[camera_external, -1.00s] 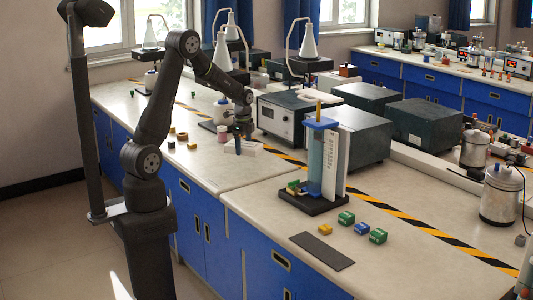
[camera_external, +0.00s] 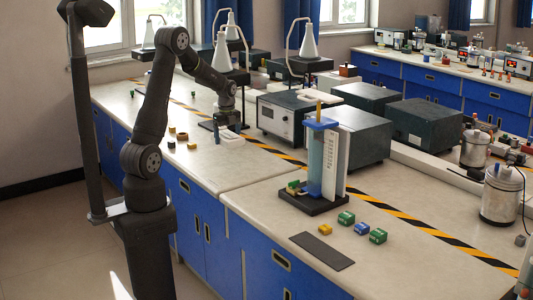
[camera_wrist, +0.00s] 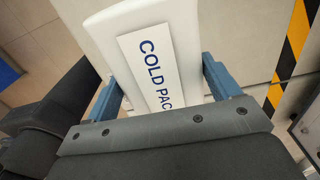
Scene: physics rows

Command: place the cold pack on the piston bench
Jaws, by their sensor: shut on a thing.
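The cold pack (camera_wrist: 150,50) is a white slab with a blue-lettered label. In the wrist view it lies between the two blue fingers of my gripper (camera_wrist: 160,88), which is shut on it. In the external view my gripper (camera_external: 222,130) is over the far left part of the bench, with the cold pack (camera_external: 232,138) showing as a small white shape. I cannot tell if it touches the bench top. A tall stand (camera_external: 322,165) with a clear cylinder, blue cap and black base, likely the piston bench, stands right of centre, well apart from my gripper.
A dark flat plate (camera_external: 322,251) and several small green, blue and yellow blocks (camera_external: 346,217) lie in front of the stand. Grey instrument boxes (camera_external: 287,115) stand behind my gripper's right side. Bare bench top (camera_external: 215,172) lies between gripper and stand.

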